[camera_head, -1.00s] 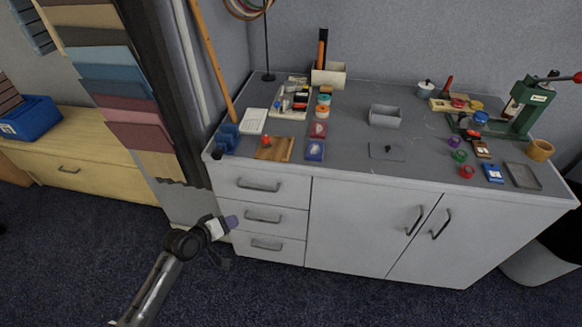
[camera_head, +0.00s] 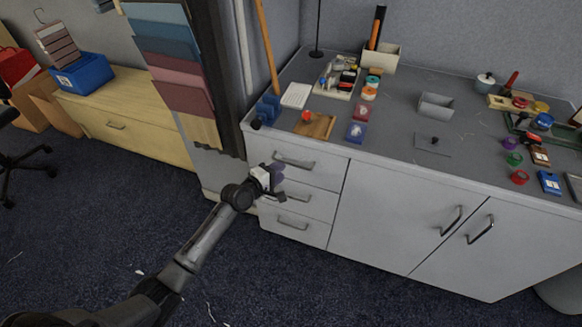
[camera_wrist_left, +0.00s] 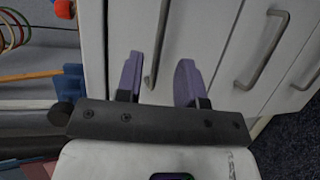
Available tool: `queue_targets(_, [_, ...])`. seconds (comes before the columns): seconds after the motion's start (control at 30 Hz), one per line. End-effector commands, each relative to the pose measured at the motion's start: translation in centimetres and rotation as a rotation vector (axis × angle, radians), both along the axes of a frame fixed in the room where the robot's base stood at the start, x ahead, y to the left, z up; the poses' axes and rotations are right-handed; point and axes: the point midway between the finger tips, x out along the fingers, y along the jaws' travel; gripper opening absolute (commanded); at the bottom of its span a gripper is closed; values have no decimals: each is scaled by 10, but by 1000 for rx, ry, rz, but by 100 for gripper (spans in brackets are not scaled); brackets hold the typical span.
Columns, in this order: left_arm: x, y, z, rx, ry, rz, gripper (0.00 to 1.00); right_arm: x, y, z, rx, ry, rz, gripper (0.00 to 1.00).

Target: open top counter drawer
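The white counter's top drawer (camera_head: 330,173) is shut, its front flush with the drawers below. Its bar handle (camera_head: 293,161) is in clear view just above my left gripper (camera_head: 277,177). In the left wrist view the purple fingers (camera_wrist_left: 159,80) are apart. The top drawer's handle (camera_wrist_left: 160,40) lies between them in the picture, with nothing gripped. I cannot tell whether the fingertips reach past the bar. My right gripper is not in view.
The middle drawer handle (camera_head: 294,197) and bottom drawer handle (camera_head: 292,225) are just below. Two cupboard doors with handles (camera_head: 451,221) stand to the right. Small items, including a wooden board (camera_head: 318,127), lie on the countertop (camera_head: 395,130).

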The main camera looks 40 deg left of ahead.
Motion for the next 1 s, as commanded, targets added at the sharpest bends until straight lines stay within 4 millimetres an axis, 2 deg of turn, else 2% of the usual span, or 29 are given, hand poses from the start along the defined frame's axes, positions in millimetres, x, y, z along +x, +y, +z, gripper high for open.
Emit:
queue_targets(0.03, [10, -1, -3, 0, -2, 0, 35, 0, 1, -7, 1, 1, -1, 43])
queue_targets(0.2, [35, -3, -8, 1, -2, 0, 35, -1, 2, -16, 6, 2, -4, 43])
queue_targets(0.4, [53, -4, -11, 1, -1, 0, 35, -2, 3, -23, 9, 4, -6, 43])
queue_targets(0.87, [60, -5, -11, 2, 0, 0, 35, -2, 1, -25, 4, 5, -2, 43])
queue_targets(1.0, [60, -5, -11, 2, 0, 0, 24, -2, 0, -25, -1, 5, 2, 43])
